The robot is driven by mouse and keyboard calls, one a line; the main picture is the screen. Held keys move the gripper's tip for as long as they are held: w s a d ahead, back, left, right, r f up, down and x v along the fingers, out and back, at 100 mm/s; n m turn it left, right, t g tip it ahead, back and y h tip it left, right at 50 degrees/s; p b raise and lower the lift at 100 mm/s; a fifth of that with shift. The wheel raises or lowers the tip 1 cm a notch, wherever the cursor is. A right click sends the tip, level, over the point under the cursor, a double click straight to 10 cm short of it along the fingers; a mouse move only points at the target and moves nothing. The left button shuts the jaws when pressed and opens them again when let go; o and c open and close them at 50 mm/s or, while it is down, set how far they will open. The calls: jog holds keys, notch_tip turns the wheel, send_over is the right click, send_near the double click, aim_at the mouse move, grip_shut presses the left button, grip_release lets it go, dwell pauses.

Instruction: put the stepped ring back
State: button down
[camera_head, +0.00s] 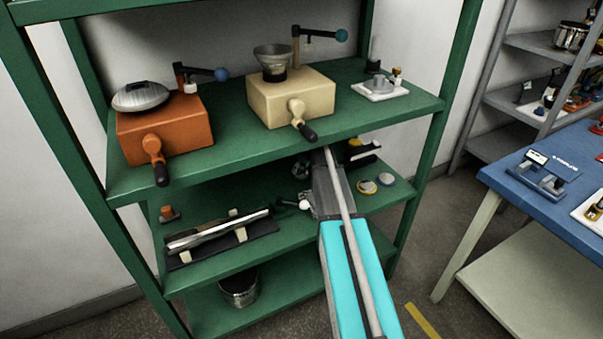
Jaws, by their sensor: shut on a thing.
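My arm reaches from the bottom of the view to the middle tier of the green shelf rack. Its far end goes beneath the front edge of the top tier. My gripper is not visible there, hidden by the shelf and my own arm, and so is anything in it. I cannot make out a stepped ring with certainty. On the top tier (222,153) stand an orange unit (190,128) with a grey domed lid and a cream unit (318,98) with a grey flared bowl (273,54). Both have front handles and side levers.
A white plate with small metal parts (378,91) is right on the top tier. The middle tier holds a dark tray with long silver pieces (215,235) and two small round discs (368,187). A metal pot (240,288) stands below. A blue table (540,195) is right.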

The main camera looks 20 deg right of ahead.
aim_at(301, 167)
jog(key=shift+f+b, duration=0.35)
jog(key=shift+f, duration=0.3)
jog(key=shift+f, duration=0.1)
jog(key=shift+c, duration=0.4)
grip_release()
jog(key=shift+r, duration=0.2)
jog(key=p+v, duration=0.5)
jog(key=shift+a, duration=0.1)
jog(key=s+d, duration=0.1)
jog(key=s, duration=0.2)
jog(key=s+d, duration=0.1)
jog(key=s, duration=0.3)
jog(key=s+d, duration=0.1)
jog(key=s, duration=0.3)
jog(key=shift+s+d, duration=0.2)
jog(key=shift+d, duration=0.15)
jog(key=shift+s, duration=0.1)
